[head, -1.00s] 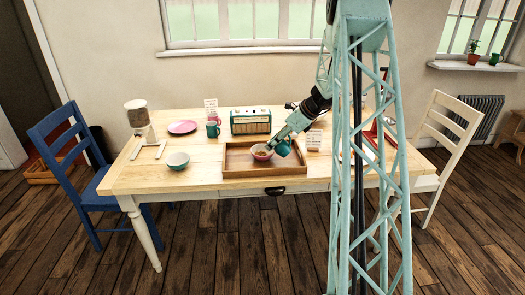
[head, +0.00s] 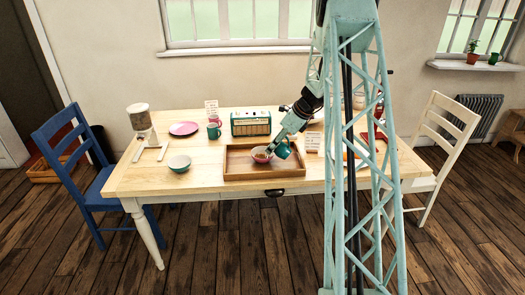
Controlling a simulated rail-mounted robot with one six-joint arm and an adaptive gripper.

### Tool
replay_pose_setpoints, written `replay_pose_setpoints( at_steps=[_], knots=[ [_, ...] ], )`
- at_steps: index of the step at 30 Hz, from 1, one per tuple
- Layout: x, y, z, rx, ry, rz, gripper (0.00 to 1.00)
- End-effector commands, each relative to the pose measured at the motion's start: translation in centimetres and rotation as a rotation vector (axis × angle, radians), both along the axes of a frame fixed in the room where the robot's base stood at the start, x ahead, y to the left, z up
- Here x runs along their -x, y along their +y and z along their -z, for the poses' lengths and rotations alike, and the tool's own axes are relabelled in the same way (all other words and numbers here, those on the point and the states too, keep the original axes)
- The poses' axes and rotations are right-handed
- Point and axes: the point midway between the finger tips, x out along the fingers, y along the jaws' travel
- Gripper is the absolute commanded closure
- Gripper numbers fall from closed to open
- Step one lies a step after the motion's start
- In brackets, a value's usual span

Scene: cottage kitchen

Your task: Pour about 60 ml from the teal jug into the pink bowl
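The teal jug (head: 283,151) is at my gripper (head: 273,147), tilted, close above the right part of the wooden tray (head: 240,174). My gripper reaches down from the upper right and appears shut on the jug; its fingertips are small and partly hidden. The pink bowl (head: 261,158) stands in the tray, just left of the jug and below the fingertips. Something tan shows inside the bowl. The level in it and any stream from the jug are too small to make out.
A small card (head: 313,142) stands right of the jug. The front left tabletop is clear.

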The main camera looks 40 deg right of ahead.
Motion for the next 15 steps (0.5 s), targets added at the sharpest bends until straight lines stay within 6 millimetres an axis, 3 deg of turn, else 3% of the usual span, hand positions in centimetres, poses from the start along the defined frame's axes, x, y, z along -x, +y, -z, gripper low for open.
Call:
replay_pose_setpoints(
  at_steps=[15],
  knots=[
    [-0.11, 0.03, -0.44, 0.03, 0.06, -0.002, 0.87]
  ],
)
